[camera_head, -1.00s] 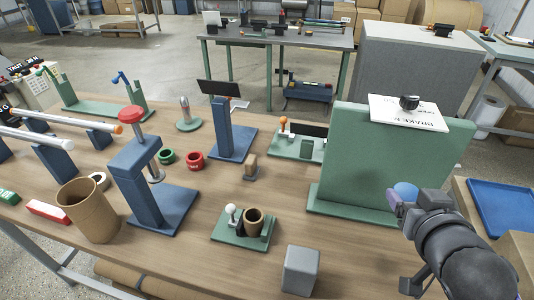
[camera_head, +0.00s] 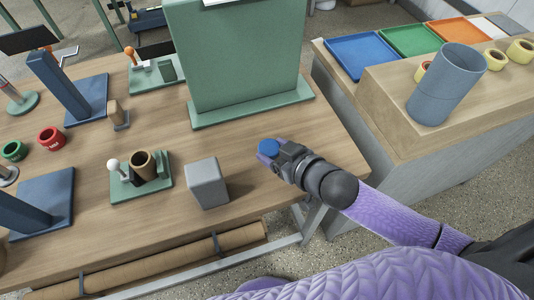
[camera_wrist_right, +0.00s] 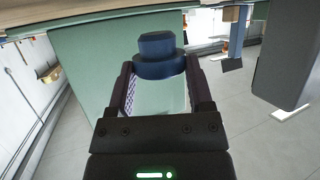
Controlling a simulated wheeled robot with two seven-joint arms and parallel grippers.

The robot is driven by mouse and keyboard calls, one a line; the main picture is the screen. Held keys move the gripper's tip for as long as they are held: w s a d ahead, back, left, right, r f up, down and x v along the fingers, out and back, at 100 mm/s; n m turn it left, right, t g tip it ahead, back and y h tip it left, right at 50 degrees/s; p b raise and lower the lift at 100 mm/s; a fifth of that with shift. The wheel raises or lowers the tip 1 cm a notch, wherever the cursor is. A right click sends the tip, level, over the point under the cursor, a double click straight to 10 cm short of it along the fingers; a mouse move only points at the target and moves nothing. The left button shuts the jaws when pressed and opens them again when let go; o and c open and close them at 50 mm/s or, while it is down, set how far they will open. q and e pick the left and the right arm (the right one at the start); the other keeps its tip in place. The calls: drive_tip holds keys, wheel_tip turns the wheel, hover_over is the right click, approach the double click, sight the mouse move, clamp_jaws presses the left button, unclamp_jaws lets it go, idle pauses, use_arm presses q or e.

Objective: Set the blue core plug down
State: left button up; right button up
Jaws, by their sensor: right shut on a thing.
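The blue core plug (camera_head: 268,146) is a small round piece; in the right wrist view it is a dark blue cylinder (camera_wrist_right: 158,56) with a wider collar. My right gripper (camera_head: 272,153) is shut on it. In the head view they show over the wooden table's (camera_head: 140,222) right part, in front of the green stand (camera_head: 238,65) and right of the grey block (camera_head: 206,184). I cannot tell whether the plug touches the table. In the right wrist view the plug sits between the fingertips (camera_wrist_right: 160,75). My left gripper is not in view.
A right-hand bench holds blue (camera_head: 362,55), green (camera_head: 409,39) and orange (camera_head: 458,30) trays. A grey-blue cylinder (camera_head: 446,88) and yellow rings stand there on a wooden box (camera_head: 400,125). A green fixture with a brown core (camera_head: 143,164) stands left of the block.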

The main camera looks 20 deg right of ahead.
wheel_tip(320, 180, down, 3)
drive_tip(key=shift+f+b, duration=0.2)
drive_tip(key=shift+b, duration=0.5)
drive_tip(key=shift+r, duration=0.2)
drive_tip(key=o, duration=0.8)
drive_tip(key=shift+f, duration=0.2)
drive_tip(key=shift+c, duration=0.2)
drive_tip(key=o, duration=0.4)
drive_tip(key=shift+o, duration=0.2)
drive_tip(key=shift+r, duration=0.2)
drive_tip(key=p+v, duration=0.4)
drive_tip(key=v, duration=0.8)
